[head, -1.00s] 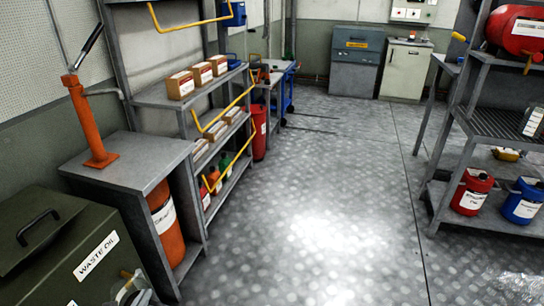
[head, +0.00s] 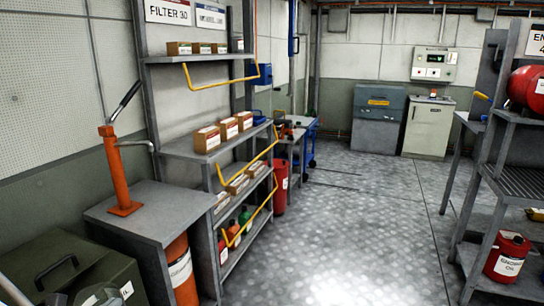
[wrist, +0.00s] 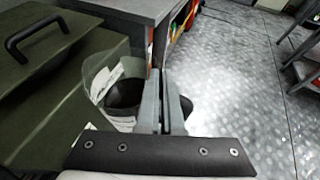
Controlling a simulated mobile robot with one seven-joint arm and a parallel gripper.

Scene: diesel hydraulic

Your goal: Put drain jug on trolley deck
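A clear jug with a white label and dark contents, seemingly the drain jug (wrist: 98,72), shows in the wrist view beside the green waste oil box. My gripper (wrist: 163,72) has its two fingers close together against the jug's side and appears shut on it. The fingers hide part of the jug, so the exact grip point cannot be seen. In the head view the jug and gripper are hardly visible at the bottom left. A blue-framed trolley (head: 312,142) stands far off, past the shelving; its deck is small and partly hidden.
The green waste oil box (head: 62,262) and a grey bench (head: 150,208) with an orange lever pump (head: 116,170) stand at left. Shelving with yellow rails (head: 217,155) follows. A rack (head: 515,180) stands at right. The floor (head: 360,235) between is clear.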

